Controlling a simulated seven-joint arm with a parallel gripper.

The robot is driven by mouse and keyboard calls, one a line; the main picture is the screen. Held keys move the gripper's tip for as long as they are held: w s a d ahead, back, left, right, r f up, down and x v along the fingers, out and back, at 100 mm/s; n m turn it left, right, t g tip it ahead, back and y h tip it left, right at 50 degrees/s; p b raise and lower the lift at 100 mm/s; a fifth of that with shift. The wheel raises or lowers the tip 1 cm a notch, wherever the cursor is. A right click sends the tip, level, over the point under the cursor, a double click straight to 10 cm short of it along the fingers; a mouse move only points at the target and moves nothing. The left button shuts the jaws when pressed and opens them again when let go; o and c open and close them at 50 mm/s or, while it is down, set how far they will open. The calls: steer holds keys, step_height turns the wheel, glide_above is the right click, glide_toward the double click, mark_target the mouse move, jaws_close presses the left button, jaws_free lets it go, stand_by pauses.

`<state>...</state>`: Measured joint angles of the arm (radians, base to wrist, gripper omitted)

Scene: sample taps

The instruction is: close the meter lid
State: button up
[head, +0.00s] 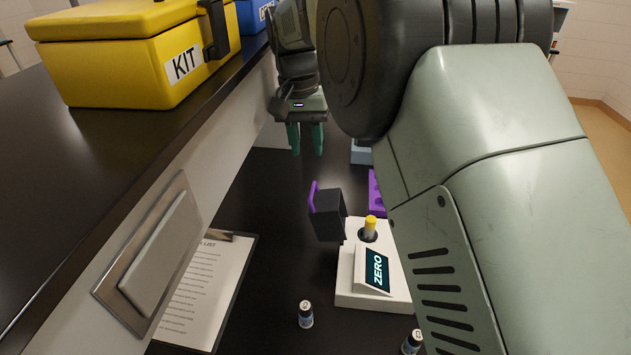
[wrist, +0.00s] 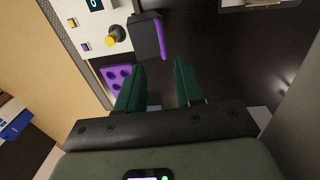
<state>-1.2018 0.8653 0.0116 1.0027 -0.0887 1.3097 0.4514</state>
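The meter (head: 350,297) is a white box with a dark screen reading ZERO. Its lid (head: 328,214) is a dark block with a purple edge, standing open at the left of a yellow-capped vial (head: 370,228) in the meter's well. In the wrist view, the lid (wrist: 146,38) is ahead of the fingers and the yellow cap (wrist: 114,35) is beside it. My gripper (head: 305,139) is above and behind the lid, apart from it. Its two green fingers (wrist: 160,82) are spread with nothing between them. My arm hides the meter's right side in the head view.
A purple rack (wrist: 118,77) stands near the meter. Small vials (head: 306,314) stand in front, and a clipboard (head: 205,280) lies at the left. A raised shelf at the left holds a yellow KIT case (head: 130,60). Dark counter around the lid's left is clear.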

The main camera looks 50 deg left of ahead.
mark_target(311, 192)
steer(key=f, duration=1)
steer(key=shift+w+d+f, duration=0.25)
steer(key=shift+f, duration=0.15)
jaws_close()
stand_by(0.8)
